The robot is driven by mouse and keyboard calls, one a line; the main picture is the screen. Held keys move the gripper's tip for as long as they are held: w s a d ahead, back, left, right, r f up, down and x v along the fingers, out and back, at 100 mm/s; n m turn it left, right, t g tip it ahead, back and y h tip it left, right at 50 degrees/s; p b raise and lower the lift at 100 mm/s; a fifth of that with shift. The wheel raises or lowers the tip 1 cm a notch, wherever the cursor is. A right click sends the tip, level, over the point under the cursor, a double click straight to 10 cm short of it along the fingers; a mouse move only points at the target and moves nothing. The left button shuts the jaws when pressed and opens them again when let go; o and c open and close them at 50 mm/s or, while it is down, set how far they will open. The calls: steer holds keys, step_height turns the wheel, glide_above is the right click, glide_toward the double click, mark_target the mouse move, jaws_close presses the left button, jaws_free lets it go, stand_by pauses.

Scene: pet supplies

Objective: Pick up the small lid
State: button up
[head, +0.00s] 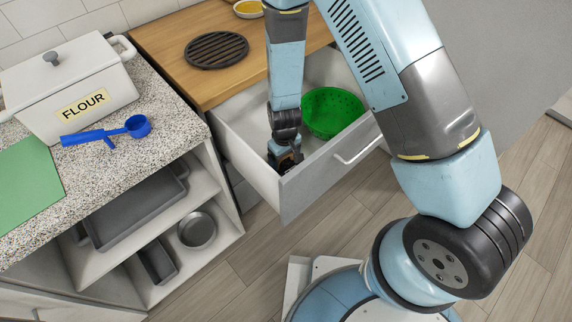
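My gripper (286,163) points down into the open drawer (335,167), near its front left corner. The drawer's front panel partly hides the fingertips, and I cannot tell whether they are open, shut or holding anything. I cannot make out a separate small lid; anything under the gripper is hidden. A white lid with a grey knob (51,58) sits on the white FLOUR container (102,113) on the left counter, well apart from my gripper.
A green colander-like bowl (332,112) lies in the drawer, right of my gripper. A round black grate (216,49) rests on the wooden top above. A blue measuring scoop (137,126) lies on the speckled counter. Pans, including a round one (197,229), stand on the shelves below.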

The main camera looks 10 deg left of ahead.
steer(key=c, duration=0.7)
steer(key=shift+r, duration=0.1)
